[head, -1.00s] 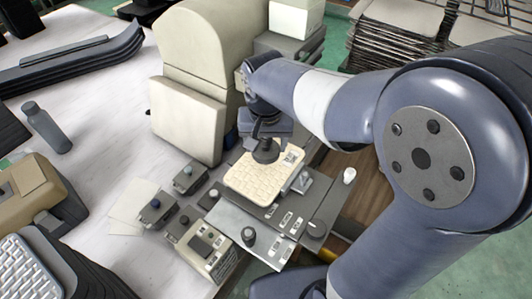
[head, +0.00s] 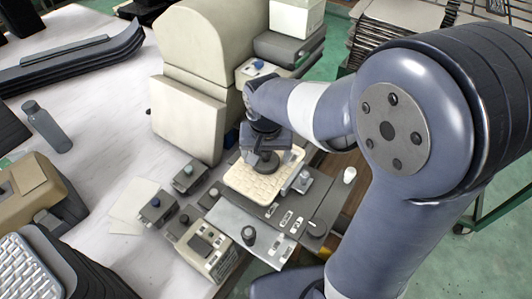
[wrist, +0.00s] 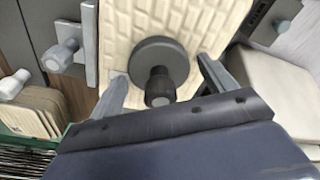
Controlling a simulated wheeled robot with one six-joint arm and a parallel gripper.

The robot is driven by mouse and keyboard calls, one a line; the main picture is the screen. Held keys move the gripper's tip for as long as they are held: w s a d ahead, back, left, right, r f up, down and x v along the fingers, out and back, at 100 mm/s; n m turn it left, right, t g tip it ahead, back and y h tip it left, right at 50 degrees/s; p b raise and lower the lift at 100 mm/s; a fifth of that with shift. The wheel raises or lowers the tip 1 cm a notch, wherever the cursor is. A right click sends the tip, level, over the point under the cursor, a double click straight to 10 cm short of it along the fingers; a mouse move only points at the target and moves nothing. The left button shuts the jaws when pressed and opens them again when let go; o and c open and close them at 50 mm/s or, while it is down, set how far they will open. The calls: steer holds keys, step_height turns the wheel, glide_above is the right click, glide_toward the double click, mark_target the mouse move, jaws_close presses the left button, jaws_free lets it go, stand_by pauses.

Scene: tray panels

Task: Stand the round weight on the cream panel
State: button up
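The round weight (head: 264,163) is a dark grey disc with a knob on top. It appears to stand upright on the far part of the cream panel (head: 262,184), a tray with a brick-like relief. In the wrist view, the weight (wrist: 178,56) lies flat against the cream panel (wrist: 205,18), its knob toward me. My gripper (wrist: 162,72) is open. Its two fingers are apart on either side of the weight, with gaps between them and the knob. In the head view my gripper (head: 268,152) is right over the weight and hides part of it.
Grey plates with small switches and a dark knob (head: 248,235) lie in front of the panel. A white-capped post (head: 349,175) stands at the right. Small grey boxes (head: 157,208) stand at the left. A large cream machine (head: 188,110) rises close behind the left side.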

mark_target(266, 153)
steer(key=shift+o, duration=0.3)
steer(key=shift+r, duration=0.15)
steer(key=shift+r, duration=0.3)
step_height(266, 153, up, 11)
steer(key=s, duration=0.1)
steer(key=shift+s+r, duration=0.2)
steer(key=shift+s, duration=0.05)
steer(key=shift+f, duration=0.1)
steer(key=f, duration=0.4)
steer(key=w+f, duration=0.1)
steer(key=f, duration=0.7)
steer(key=shift+w+f, duration=0.25)
steer(key=shift+f, duration=0.15)
step_height(266, 153, up, 3)
steer(key=shift+r, duration=0.8)
steer(key=shift+f, duration=0.1)
